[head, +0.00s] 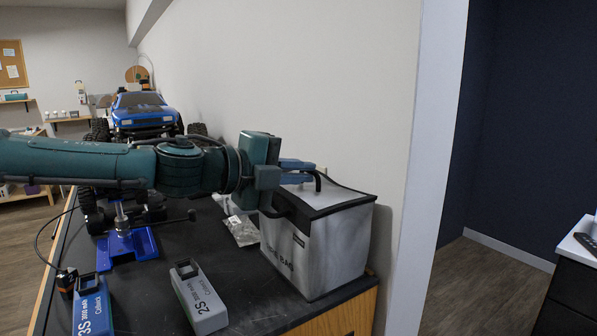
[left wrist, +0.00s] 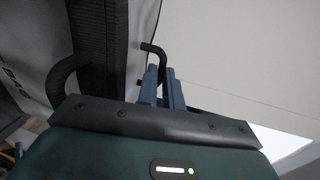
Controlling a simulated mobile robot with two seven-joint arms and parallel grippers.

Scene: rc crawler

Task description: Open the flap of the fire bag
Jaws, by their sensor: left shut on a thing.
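The fire bag (head: 325,250) is a silver-grey box with black trim. It stands near the right end of the dark bench, against the wall. Its flap (head: 338,196) lies over the top and looks closed. My left gripper (head: 308,172) reaches in from the left, just above the flap, with blue fingers pointing right. It is shut on a thin black handle (head: 318,182) at the bag's top. In the left wrist view the curved black handle (left wrist: 155,48) passes at the blue fingertips (left wrist: 163,75). The exact grip is partly hidden by the fingers. My right gripper is not in view.
A blue stand (head: 128,245) and a blue crawler truck (head: 143,113) are farther back. The wall (head: 340,90) is close behind the bag.

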